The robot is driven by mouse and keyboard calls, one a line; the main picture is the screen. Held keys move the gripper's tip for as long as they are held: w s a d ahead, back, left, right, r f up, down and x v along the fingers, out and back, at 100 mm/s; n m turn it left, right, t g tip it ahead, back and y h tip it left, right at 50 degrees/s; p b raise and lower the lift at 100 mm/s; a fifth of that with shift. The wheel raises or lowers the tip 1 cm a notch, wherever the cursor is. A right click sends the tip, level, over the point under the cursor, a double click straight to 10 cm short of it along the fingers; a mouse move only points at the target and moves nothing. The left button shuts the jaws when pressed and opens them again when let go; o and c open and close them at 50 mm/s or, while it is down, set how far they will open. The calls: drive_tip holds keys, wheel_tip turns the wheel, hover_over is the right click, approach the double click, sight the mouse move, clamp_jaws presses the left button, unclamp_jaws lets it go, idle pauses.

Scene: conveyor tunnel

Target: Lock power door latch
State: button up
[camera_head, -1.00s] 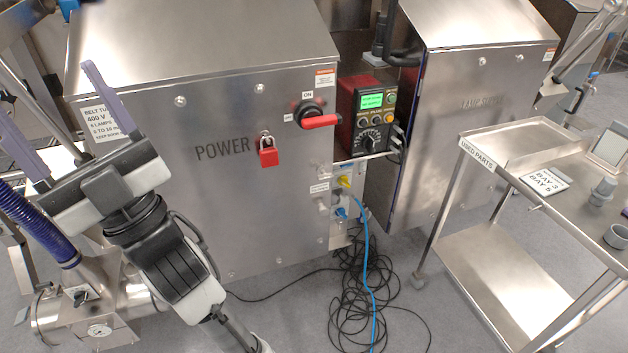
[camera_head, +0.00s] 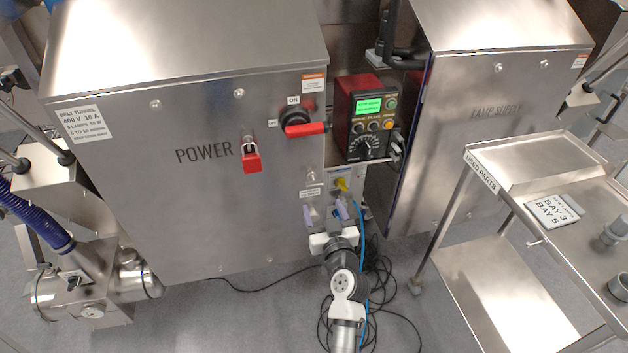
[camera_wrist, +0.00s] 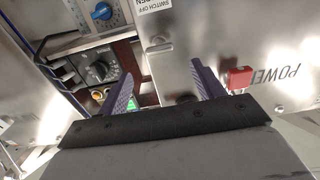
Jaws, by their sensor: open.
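The silver POWER cabinet (camera_head: 200,215) stands at the left of the head view with its front door shut against the frame, as far as I can see. A small metal latch (camera_head: 311,177) sits near the door's right edge, above a white label (camera_head: 310,192). In the wrist view the latch (camera_wrist: 160,43) shows as a small bright fitting beyond my fingers, with its label (camera_wrist: 152,5) at the top edge. My gripper (camera_head: 326,212) is open and empty, in front of the door's lower right edge, below the latch. Whether the latch is turned is too small to tell.
A black rotary switch with a red handle (camera_head: 304,128) and a red padlock (camera_head: 251,160) are on the door above and left. A test meter (camera_head: 368,115) is right of the door. Cables (camera_head: 392,290) lie on the floor. A steel trolley (camera_head: 500,270) stands at right.

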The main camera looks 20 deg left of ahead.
sight(315, 186)
drive_tip(key=p+x, duration=0.2)
drive_tip(key=x, duration=0.8)
drive_tip(key=shift+w+a, duration=0.1)
drive_tip(key=c, duration=1)
